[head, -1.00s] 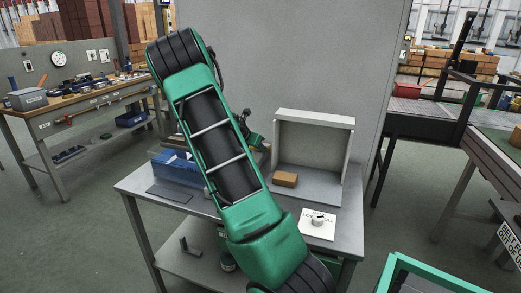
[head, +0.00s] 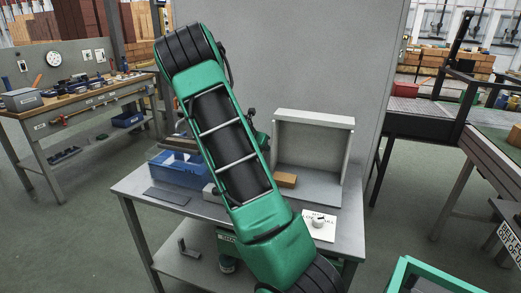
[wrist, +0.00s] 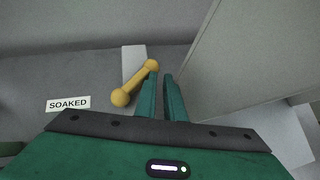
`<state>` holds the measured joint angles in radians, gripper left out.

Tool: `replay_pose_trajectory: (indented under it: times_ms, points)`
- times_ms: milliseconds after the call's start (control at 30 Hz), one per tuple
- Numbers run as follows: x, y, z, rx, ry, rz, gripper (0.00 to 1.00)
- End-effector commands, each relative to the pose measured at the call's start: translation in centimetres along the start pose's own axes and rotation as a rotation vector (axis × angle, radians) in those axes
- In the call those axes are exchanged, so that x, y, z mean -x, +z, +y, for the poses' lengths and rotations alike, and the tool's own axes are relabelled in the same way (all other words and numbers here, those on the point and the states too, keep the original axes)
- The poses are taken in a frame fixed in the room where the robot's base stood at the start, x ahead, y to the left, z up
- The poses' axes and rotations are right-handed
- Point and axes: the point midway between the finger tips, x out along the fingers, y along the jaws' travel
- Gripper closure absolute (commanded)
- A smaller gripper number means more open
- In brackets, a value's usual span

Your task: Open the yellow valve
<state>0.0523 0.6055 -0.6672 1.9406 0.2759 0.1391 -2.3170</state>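The yellow valve handle (wrist: 136,83), a bar with rounded knobs at both ends, shows left of centre in the wrist view. It lies slanted, its upper right knob near the tip of my left finger. My gripper (wrist: 160,78) has its two green fingers close together with a narrow empty gap between them. The handle is to the left of the gap, not between the fingers. I cannot tell whether the left finger touches the knob. In the head view my arm hides the gripper and the handle.
A label reading SOAKED (wrist: 68,104) lies left of the handle. A tall pale panel (wrist: 245,60) stands close on the right. In the head view, the grey table (head: 140,190) holds a blue bin (head: 180,170), an open grey box (head: 314,120), a brown block (head: 285,180) and a white card (head: 318,232).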

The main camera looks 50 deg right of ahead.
Motion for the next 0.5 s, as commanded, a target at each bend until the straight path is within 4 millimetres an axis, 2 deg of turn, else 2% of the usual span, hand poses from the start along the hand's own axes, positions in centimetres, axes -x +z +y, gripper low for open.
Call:
replay_pose_trajectory:
  times_ms: [33,500]
  points:
    - [-0.45,0.31,-1.10,-0.005,-0.021,-0.002,1.00]
    - [-0.97,0.76,-1.71,-0.008,-0.031,-0.004,1.00]
